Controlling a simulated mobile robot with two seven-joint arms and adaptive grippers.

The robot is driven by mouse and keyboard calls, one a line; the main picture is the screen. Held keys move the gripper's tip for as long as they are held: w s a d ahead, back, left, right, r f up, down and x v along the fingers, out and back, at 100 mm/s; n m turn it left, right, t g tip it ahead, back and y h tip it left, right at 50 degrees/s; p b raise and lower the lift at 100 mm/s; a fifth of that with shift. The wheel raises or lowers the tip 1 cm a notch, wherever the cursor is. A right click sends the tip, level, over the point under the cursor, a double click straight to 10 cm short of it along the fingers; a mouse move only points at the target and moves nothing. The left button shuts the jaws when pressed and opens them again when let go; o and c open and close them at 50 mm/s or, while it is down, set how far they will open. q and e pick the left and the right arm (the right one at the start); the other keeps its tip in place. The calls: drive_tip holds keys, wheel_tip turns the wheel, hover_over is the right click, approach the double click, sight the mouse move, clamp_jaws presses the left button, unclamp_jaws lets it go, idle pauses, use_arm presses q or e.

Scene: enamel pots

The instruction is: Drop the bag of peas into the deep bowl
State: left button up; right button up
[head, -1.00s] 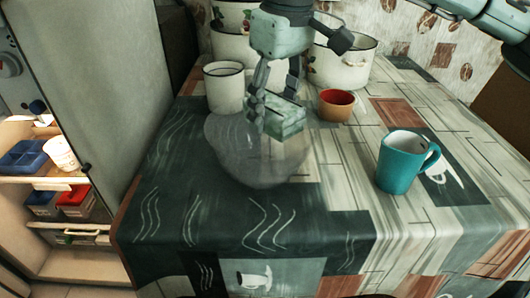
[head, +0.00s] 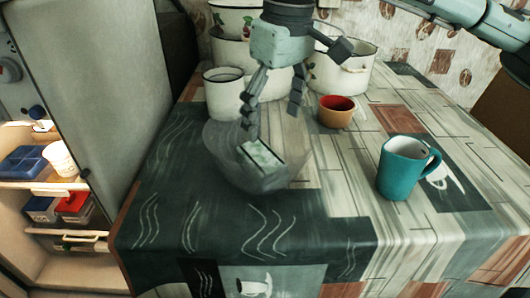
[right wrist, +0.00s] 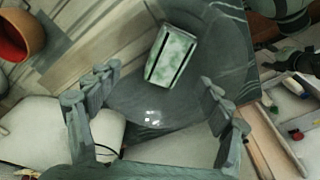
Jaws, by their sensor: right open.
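The bag of peas (head: 262,156), a small green and white packet, is tilted inside the deep bowl (head: 250,180), a translucent grey bowl on the table. My right gripper (head: 273,112) is above the bowl with its fingers spread apart and nothing between them. In the right wrist view the packet (right wrist: 172,55) lies within the bowl (right wrist: 150,105), beyond the open right fingers (right wrist: 155,105). Whether the packet rests on the bowl's bottom or is falling cannot be told. My left gripper does not show.
A white mug (head: 223,98) stands just behind the bowl. An orange cup (head: 336,116) and a teal mug (head: 400,172) stand to the right. White enamel pots (head: 345,75) are at the back. The table's front is clear. A lit open cabinet (head: 60,270) is at left.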

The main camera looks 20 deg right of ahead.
wheel_tip(320, 180, up, 12)
drive_tip(key=s, duration=0.1)
drive_tip(key=shift+d, duration=0.3)
drive_tip(key=shift+s+f, duration=0.1)
